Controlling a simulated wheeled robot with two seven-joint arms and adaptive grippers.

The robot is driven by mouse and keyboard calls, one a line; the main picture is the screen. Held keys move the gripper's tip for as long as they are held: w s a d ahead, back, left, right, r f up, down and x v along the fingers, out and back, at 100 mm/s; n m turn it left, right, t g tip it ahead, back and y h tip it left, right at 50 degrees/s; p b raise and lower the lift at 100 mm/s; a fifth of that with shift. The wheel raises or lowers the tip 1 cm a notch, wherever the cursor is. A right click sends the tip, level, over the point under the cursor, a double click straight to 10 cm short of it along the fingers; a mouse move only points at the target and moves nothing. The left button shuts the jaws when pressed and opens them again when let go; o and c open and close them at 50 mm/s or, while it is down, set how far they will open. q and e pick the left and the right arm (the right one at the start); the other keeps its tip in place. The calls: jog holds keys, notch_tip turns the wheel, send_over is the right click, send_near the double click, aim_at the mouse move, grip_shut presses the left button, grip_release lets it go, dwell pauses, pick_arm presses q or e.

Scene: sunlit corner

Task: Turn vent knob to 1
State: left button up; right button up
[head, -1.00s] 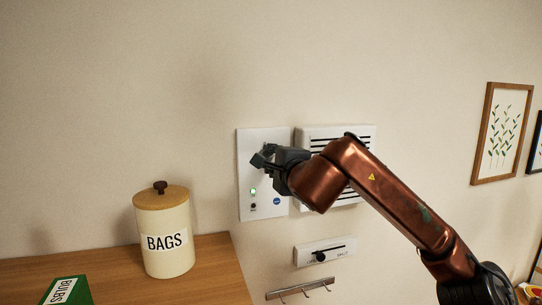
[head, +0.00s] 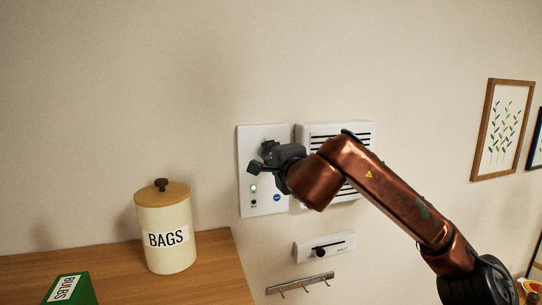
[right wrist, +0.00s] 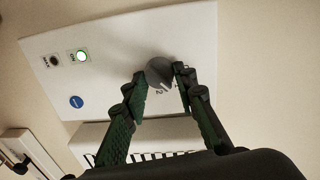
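The grey round vent knob (right wrist: 158,73) sits on a white wall panel (head: 246,205). In the right wrist view a "2" shows beside its edge; other marks near the right finger are too small to read. My right gripper (head: 261,158) is at the panel, its fingers spread. In the right wrist view its two green-padded fingers (right wrist: 162,77) stand on either side of the knob, apart from each other; light contact cannot be ruled out. The knob is hidden behind the gripper in the head view. My left gripper is not in view.
A slatted white vent (head: 350,130) is right of the panel, partly behind my right arm. A slider box (head: 325,247) and a hook rail (head: 300,284) are below. A BAGS canister (head: 168,240) and a green BULBS box (head: 72,290) stand on the wooden counter (head: 210,280).

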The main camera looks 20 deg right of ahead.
jog(key=o, duration=0.5)
jog(key=s, duration=0.8)
jog(key=s+r, duration=0.1)
jog(key=s, duration=0.3)
jog(key=shift+d, duration=0.15)
